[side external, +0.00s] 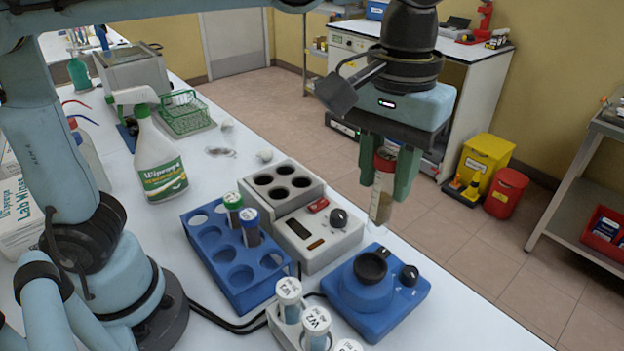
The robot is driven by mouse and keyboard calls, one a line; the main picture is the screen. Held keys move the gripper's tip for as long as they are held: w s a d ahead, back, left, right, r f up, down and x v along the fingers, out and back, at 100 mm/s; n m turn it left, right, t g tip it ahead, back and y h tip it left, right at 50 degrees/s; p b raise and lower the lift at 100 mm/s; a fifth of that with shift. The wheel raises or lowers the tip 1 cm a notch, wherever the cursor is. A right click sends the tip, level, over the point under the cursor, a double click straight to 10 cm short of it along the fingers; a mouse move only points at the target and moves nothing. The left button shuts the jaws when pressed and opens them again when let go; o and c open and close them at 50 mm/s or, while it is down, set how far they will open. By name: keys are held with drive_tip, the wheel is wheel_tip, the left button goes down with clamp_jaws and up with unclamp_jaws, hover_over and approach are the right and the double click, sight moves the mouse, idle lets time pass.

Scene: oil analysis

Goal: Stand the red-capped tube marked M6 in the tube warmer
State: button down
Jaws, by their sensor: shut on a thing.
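My gripper (384,188) is shut on a red-capped tube (382,204) and holds it roughly upright, in the air. The tube is clear with a pale label and brownish contents low down; its marking is too small to read. In the picture it hangs above the blue mixer and to the right of the tube warmer. The tube warmer (317,240) is a grey-white block with a control panel, a red switch and a dark knob in front. Its raised back part has several dark round holes, with no tube seen in them.
A blue mixer (375,292) stands in front. White-capped tubes (316,325) stand in a rack at the near edge. A spray bottle (160,163) stands behind.

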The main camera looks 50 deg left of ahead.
drive_tip(key=a+f+n, duration=0.3)
drive_tip(key=a+n, duration=0.6)
drive_tip(key=a, duration=1.5)
drive_tip(key=shift+w+d+f, duration=0.1)
drive_tip(key=shift+f, duration=5.5)
drive_tip(key=c, duration=0.7)
unclamp_jaws()
wheel_tip(320, 180, up, 12)
drive_tip(key=shift+r, duration=0.1)
